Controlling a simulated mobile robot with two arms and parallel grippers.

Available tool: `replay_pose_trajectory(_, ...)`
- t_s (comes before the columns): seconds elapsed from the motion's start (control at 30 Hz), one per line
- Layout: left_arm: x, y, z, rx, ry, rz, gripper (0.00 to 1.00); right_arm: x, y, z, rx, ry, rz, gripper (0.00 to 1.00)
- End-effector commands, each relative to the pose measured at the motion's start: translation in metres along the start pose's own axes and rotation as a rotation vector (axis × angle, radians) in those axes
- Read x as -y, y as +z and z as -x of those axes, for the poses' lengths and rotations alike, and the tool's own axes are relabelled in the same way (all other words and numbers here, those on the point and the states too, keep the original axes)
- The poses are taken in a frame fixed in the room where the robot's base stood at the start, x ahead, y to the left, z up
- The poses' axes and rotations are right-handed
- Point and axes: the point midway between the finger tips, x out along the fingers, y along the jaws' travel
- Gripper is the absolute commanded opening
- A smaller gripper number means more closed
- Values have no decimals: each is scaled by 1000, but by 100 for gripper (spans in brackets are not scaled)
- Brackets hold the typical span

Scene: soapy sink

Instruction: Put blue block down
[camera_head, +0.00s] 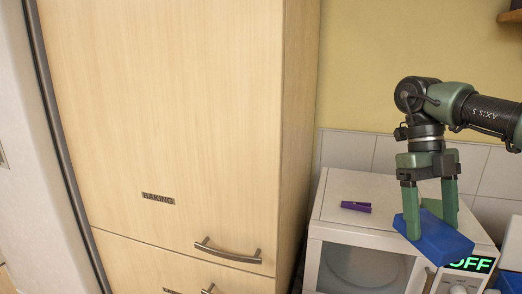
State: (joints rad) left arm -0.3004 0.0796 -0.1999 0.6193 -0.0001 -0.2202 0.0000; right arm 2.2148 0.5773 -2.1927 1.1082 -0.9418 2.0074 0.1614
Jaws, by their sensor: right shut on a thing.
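A blue block (437,241) is held tilted between the green fingers of my right gripper (430,222). My right gripper points down, shut on the block, over the front right part of the white appliance's top (340,190). The block overlaps the appliance's front edge in the picture. I cannot tell whether it touches the top. My left gripper is not in view.
A small purple object (356,206) lies on the appliance top, left of the block. A tall wooden cabinet (180,110) with handles stands to the left. A tiled wall (348,148) is behind. A lit display (472,264) is below the block.

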Motion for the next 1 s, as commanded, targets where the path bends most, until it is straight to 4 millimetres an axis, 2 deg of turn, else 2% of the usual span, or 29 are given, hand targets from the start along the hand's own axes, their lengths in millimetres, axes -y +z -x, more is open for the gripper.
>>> replay_pose_trajectory(0.03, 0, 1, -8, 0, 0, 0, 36, -8, 8, -10, -3, -61, 141, 17)
replay_pose_trajectory(0.3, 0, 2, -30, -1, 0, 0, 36, -40, 40, -47, 4, -404, 986, 17)
replay_pose_trajectory(0.67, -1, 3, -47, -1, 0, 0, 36, -69, 62, -75, 6, -700, 1674, 17)
replay_pose_trajectory(1.0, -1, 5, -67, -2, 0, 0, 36, -104, 83, -111, 11, -997, 2388, 17)
